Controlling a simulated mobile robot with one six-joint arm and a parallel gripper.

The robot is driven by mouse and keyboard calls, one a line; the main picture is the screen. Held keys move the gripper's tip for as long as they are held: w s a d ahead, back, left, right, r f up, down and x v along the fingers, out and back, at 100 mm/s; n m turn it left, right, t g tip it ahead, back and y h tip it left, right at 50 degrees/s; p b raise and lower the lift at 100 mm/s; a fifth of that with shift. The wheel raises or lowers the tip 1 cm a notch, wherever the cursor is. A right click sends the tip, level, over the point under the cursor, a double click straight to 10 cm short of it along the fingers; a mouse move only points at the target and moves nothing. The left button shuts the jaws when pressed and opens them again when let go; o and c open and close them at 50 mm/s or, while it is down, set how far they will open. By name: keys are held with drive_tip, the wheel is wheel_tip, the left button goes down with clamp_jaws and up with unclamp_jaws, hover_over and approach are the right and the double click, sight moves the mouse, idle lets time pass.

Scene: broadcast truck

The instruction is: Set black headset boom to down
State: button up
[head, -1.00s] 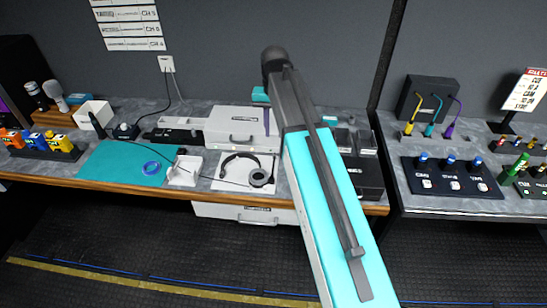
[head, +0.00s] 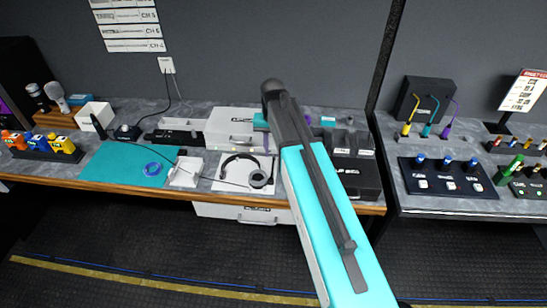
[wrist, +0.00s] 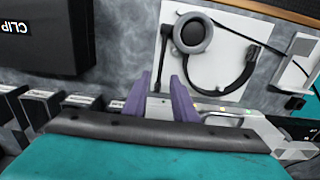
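The black headset (head: 237,160) lies on a white pad (head: 225,186) on the bench. In the wrist view its round ear cup (wrist: 193,35) and curved headband (wrist: 238,80) show on the pad. A thin dark boom (wrist: 162,48) runs from beside the ear cup toward my gripper. My gripper (wrist: 163,80) has two purple fingers set apart, with the boom's end near the gap between their tips. I cannot tell whether they touch it. In the head view my arm hides most of the gripper.
A white case (head: 232,128) stands behind the headset. A black box (head: 357,179) with compartments lies to the right. A cable crosses the bench near the headset.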

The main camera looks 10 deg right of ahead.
sight(274, 158)
drive_tip(key=shift+f+p, duration=0.75)
drive_tip(key=shift+f, duration=1.7)
clamp_jaws()
drive_tip(key=shift+d, duration=0.2)
